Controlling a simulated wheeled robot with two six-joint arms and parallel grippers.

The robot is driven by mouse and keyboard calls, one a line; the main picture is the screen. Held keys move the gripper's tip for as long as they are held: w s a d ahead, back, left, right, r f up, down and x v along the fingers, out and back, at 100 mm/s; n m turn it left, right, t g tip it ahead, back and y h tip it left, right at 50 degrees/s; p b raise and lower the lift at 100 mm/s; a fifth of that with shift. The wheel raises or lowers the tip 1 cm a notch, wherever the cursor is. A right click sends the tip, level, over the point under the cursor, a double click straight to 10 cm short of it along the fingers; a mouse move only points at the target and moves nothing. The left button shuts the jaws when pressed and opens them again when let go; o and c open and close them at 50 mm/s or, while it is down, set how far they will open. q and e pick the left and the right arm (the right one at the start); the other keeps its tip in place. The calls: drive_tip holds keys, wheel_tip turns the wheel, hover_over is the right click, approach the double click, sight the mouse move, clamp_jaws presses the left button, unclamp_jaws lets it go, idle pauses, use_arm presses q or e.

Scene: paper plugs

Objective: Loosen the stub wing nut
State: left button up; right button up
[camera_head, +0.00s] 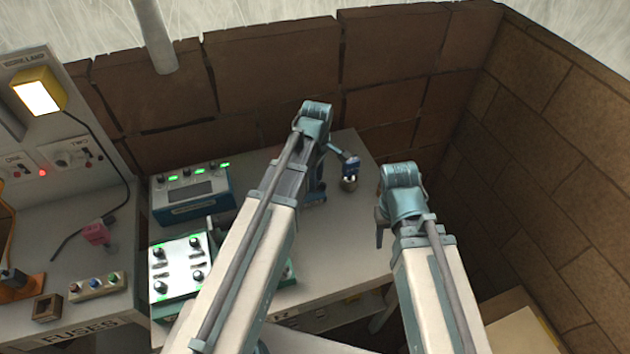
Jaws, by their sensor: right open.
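My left gripper (350,168) is at the end of a thin wrist, over the back right part of the grey bench. A small dark and brass-coloured piece (348,184) shows right at its tip. I cannot tell if the gripper touches it or holds it, or if this piece is the stub wing nut. My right gripper (380,230) is open and points down near the bench's right edge, partly hidden by its own arm. I cannot make out a wing nut clearly anywhere; my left arm hides part of the bench.
A blue box with green lights (192,194) and a white panel with black knobs (180,266) stand left of my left arm. A lamp (40,92), a pink block (96,233) and a button strip (97,287) are further left. Brick walls (555,150) close the back and right.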

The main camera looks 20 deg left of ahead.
use_arm(q)
drive_tip(key=shift+r, duration=0.1)
use_arm(e)
drive_tip(key=shift+r, duration=0.15)
use_arm(q)
drive_tip(key=shift+r+p, duration=1.95)
drive_tip(key=shift+p, duration=0.1)
use_arm(e)
drive_tip(key=shift+r, duration=1.9)
use_arm(q)
wheel_tip(320, 180, up, 4)
drive_tip(key=p, duration=0.4)
use_arm(e)
wheel_tip(320, 180, up, 4)
use_arm(q)
wheel_tip(320, 180, up, 14)
drive_tip(key=p, duration=1.3)
drive_tip(key=shift+p, duration=0.4)
use_arm(e)
wheel_tip(320, 180, up, 14)
use_arm(q)
drive_tip(key=shift+f, duration=0.25)
use_arm(e)
drive_tip(key=shift+f, duration=0.2)
